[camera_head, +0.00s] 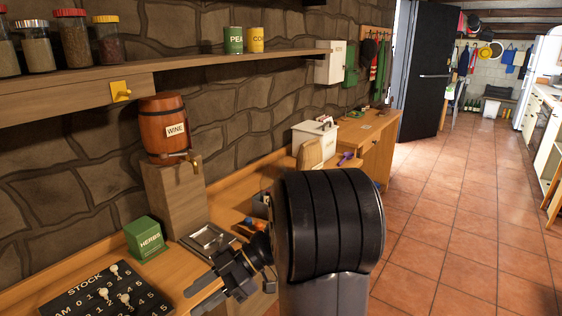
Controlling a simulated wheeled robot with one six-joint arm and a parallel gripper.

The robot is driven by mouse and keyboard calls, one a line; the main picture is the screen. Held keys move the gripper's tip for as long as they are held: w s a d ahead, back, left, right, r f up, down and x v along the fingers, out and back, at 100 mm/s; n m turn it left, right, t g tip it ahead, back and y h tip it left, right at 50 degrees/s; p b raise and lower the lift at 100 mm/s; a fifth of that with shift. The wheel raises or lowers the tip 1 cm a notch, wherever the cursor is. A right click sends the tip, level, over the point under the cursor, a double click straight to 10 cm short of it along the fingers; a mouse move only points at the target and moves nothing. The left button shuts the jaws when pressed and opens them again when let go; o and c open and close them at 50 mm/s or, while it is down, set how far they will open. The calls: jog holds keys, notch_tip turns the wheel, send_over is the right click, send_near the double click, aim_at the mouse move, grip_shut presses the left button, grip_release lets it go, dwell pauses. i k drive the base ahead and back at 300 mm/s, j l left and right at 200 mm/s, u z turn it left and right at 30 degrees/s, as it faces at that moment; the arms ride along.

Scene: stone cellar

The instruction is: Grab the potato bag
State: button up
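I cannot make out a potato bag for certain in the head view. A tan, rounded shape (310,154) stands by the white box on the far part of the counter; it is too small and partly hidden to tell what it is. My gripper (212,291) is low in the middle of the view, over the near wooden counter.
A green herbs box (145,239), a stock board (104,296) and a metal tray (208,240) lie near my gripper. A wine barrel (165,128) stands on a wooden block (174,195). A shelf (180,72) overhangs the counter. The tiled floor (463,235) at right is clear.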

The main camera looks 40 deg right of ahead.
aim_at(310, 156)
jog(key=i+l+u, duration=0.2)
jog(key=l, duration=0.55)
jog(key=l+u, duration=0.2)
jog(key=l, duration=0.55)
jog(key=i+l+u, duration=0.2)
jog(key=l, duration=3.05)
jog(key=i+l, duration=0.6)
jog(key=l, duration=0.15)
jog(key=u, duration=0.05)
